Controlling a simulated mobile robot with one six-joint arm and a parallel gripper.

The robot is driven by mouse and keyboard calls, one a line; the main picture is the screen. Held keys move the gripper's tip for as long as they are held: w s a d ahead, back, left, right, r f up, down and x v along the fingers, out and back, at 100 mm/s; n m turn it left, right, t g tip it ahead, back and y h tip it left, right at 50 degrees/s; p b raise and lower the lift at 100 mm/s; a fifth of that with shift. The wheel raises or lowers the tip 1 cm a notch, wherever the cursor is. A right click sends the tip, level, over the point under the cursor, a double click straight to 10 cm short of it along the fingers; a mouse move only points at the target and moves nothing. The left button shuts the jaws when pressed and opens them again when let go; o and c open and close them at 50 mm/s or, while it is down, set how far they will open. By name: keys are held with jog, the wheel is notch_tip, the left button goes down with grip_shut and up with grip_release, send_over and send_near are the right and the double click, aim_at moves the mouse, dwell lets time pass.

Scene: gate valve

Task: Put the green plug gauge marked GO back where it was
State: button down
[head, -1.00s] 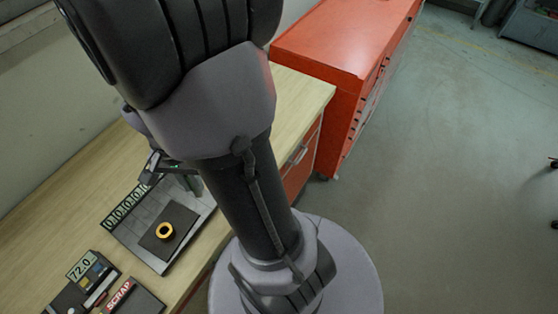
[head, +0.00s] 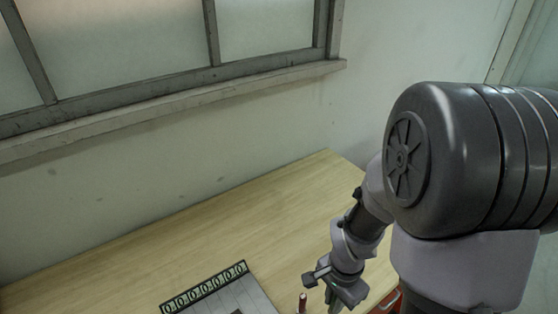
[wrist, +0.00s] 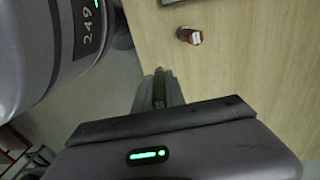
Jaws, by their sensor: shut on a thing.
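My gripper (head: 338,298) is low over the wooden bench, at the bottom of the head view. It is shut on the green plug gauge (wrist: 159,91), which shows as a narrow green strip between the fingers in the wrist view. A bit of green also shows below the gripper in the head view. The GO marking cannot be read.
A small red-ended piece (wrist: 190,36) stands on the bench (head: 240,225) close to my gripper; it also shows in the head view (head: 303,301). The bench behind is bare up to the wall. A window ledge (head: 180,108) runs above.

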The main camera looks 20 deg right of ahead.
jog(key=w+d, duration=0.1)
jog(key=w, duration=0.1)
jog(key=w+d, duration=0.1)
jog(key=w, duration=0.1)
jog(key=w+f, duration=0.1)
jog(key=w, duration=0.2)
jog(key=shift+d+f+b, duration=0.1)
jog(key=shift+d+b, duration=0.3)
notch_tip(320, 180, down, 3)
jog(key=shift+f+b, duration=0.2)
jog(key=shift+b, duration=0.35)
jog(key=shift+w, duration=0.1)
jog(key=shift+f, duration=0.2)
jog(key=c, duration=1.4)
grip_release()
